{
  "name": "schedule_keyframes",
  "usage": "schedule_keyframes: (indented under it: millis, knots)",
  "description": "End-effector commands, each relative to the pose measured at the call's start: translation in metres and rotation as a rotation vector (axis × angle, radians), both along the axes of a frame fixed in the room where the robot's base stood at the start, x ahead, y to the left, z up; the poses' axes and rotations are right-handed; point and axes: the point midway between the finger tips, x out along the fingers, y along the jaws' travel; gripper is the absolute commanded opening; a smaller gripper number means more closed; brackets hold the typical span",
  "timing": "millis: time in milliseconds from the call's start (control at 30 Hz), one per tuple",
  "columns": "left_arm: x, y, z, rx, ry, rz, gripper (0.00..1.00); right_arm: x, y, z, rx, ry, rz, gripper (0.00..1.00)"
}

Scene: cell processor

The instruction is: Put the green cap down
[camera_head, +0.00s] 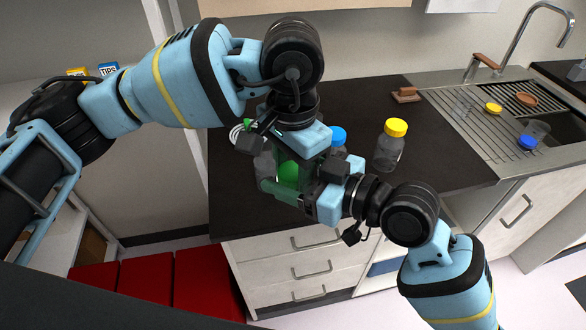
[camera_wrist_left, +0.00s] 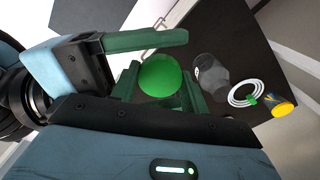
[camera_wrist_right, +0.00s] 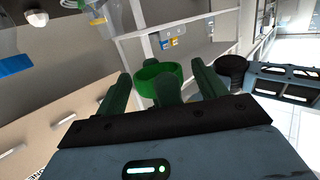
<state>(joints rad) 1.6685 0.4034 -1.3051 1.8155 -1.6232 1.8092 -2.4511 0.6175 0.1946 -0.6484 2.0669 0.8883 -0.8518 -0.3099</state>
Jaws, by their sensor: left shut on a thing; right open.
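The green cap (camera_head: 288,172) is between the fingers of my left gripper (camera_wrist_left: 160,92), which is shut on it above the counter. In the left wrist view it shows as a smooth round green disc (camera_wrist_left: 160,75). In the right wrist view its hollow side (camera_wrist_right: 158,80) shows. My right gripper (camera_wrist_right: 162,92) is open close beside the cap, with its fingers to either side of it; I cannot tell whether they touch it. In the head view the two grippers overlap and partly hide the cap and each other.
A clear jar (camera_wrist_left: 210,75) stands on the dark counter (camera_head: 440,172) near the grippers. A blue-lidded jar (camera_head: 338,137) and a yellow-lidded jar (camera_head: 390,148) stand to the right. A white ring (camera_wrist_left: 246,94) lies on the counter. The sink (camera_head: 500,115) is far right.

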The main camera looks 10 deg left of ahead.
Motion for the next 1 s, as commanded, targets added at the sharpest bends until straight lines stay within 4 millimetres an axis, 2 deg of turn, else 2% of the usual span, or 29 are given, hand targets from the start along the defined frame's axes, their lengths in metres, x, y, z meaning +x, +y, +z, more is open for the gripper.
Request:
schedule_keyframes:
  millis: [200, 500, 567, 600, 700, 800, 1000]
  knots:
    - [-0.0001, -0.0001, 0.0001, 0.0, 0.0, 0.0, 0.17, 0.0001, 0.0, 0.0001, 0.0, -0.001, 0.0, 0.69]
    - [-0.0001, -0.0001, 0.0, 0.0, 0.0, 0.0, 0.17, 0.0001, -0.0002, 0.0001, 0.0, 0.0, 0.0, 0.3]
    - [-0.0001, -0.0001, 0.0, 0.0, 0.0, 0.0, 0.17, 0.0001, -0.0002, 0.0001, 0.0, 0.0, 0.0, 0.24]
    - [-0.0001, -0.0001, 0.0, 0.0, 0.0, 0.0, 0.46, 0.0001, -0.0002, 0.0001, 0.0, 0.0, 0.0, 0.24]
    - [0.0, 0.0, 0.0, 0.0, 0.0, 0.0, 0.59, 0.0001, -0.0002, 0.0001, 0.0, 0.0, 0.0, 0.24]
    - [-0.0001, -0.0001, 0.0, 0.0, 0.0, 0.0, 0.7, 0.0003, -0.0003, 0.0, 0.0, 0.0, -0.001, 0.24]
    - [-0.0008, -0.0005, 0.0001, 0.0, 0.001, -0.003, 0.7, 0.0008, -0.0007, 0.0, 0.0, 0.0, -0.002, 0.24]
